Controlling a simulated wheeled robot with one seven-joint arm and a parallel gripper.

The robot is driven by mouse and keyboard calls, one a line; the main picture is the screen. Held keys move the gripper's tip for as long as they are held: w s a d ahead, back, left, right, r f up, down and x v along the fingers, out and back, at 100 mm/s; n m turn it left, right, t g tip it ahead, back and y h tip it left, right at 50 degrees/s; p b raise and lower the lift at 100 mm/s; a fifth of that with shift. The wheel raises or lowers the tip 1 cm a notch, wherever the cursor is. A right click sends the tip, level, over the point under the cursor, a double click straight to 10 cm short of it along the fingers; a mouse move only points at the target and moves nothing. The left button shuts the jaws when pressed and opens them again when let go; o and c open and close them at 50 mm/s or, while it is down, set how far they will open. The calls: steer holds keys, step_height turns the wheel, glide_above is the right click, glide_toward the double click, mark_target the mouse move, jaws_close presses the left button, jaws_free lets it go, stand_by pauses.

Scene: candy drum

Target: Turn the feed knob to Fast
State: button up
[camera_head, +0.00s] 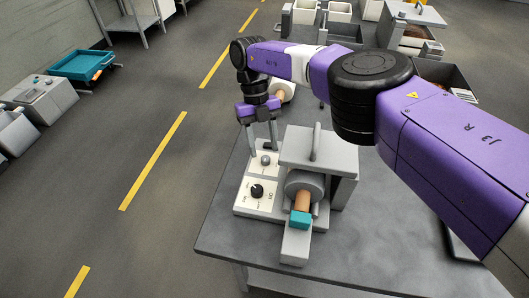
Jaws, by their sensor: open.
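The candy drum machine (325,150) stands on the grey table, with a copper-coloured piece and a teal block at its front. On its left is a pale control panel (243,203). A black knob (257,191) sits on the front part of the panel. A smaller grey knob (265,160) sits farther back. The panel lettering is too small to read, so I cannot tell either setting. My gripper (262,150) points down over the panel with its fingers apart, one on each side of the grey knob. I cannot tell whether they touch it.
The grey table (225,230) has bare surface in front of the machine. The machine's grey upright handle (316,142) stands close to the right of my gripper. Bins and other equipment stand at the back. Floor with yellow lines lies left.

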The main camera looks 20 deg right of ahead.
mark_target(261, 154)
steer(key=shift+b+v, duration=0.9)
steer(key=shift+v, duration=1.6)
